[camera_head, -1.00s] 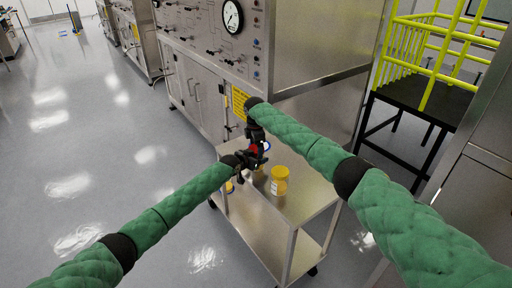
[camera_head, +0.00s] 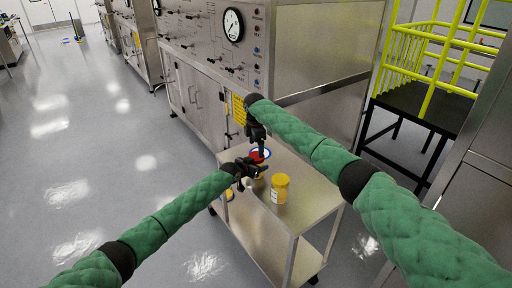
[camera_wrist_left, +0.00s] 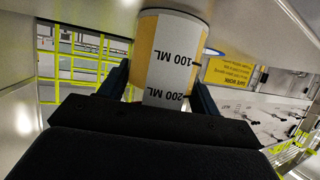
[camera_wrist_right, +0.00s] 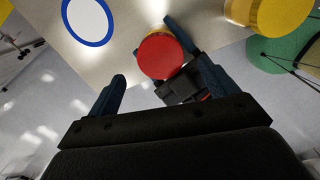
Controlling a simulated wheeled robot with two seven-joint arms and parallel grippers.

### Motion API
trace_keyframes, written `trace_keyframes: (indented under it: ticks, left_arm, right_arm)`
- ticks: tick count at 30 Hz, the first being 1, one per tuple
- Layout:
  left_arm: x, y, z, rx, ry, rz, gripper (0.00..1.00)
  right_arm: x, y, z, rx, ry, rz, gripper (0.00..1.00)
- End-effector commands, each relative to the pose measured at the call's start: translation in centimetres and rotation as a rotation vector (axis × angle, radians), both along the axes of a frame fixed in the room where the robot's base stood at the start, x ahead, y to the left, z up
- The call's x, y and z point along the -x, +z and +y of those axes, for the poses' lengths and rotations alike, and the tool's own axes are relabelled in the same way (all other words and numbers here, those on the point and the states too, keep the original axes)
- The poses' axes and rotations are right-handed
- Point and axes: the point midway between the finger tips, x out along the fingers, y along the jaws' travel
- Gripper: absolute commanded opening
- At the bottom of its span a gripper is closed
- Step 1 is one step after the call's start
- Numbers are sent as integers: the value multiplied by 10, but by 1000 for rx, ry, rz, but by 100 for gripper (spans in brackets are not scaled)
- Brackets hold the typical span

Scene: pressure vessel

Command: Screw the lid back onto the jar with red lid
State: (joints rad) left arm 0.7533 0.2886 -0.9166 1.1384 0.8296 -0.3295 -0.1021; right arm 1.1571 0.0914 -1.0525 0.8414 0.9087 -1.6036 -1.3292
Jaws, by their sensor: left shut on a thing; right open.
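The jar with the red lid stands above or on the cart top; its body (camera_wrist_left: 172,55), yellow with a white millilitre scale, fills the left wrist view. My left gripper (camera_head: 246,173) is shut around this body. The red lid (camera_wrist_right: 160,56) is on top of the jar in the right wrist view; it also shows in the head view (camera_head: 258,156). I cannot tell how tightly it is seated. My right gripper (camera_wrist_right: 160,70) is open above the lid, its fingers apart on either side and not closed on it.
A yellow jar (camera_head: 280,188) stands close on the right of the cart top (camera_head: 305,200). Another yellow jar (camera_head: 229,195) is partly hidden by my left arm. A white disc with blue rim (camera_wrist_right: 88,20) lies on the cart. A gauge cabinet (camera_head: 220,95) stands behind.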

Motion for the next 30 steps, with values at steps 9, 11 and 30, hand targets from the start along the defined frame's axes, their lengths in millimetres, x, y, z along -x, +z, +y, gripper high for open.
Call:
trace_keyframes:
  ticks: [9, 11, 30]
  left_arm:
    - [0, 0, 0, 0, 0, 0, 0]
    - [0, 0, 0, 0, 0, 0, 0]
    - [0, 0, 0, 0, 0, 0, 0]
  right_arm:
    - [0, 29, 1, 7, 231, 5, 86]
    - [1, 30, 1, 6, 245, 7, 86]
    - [0, -4, 0, 7, 247, 10, 86]
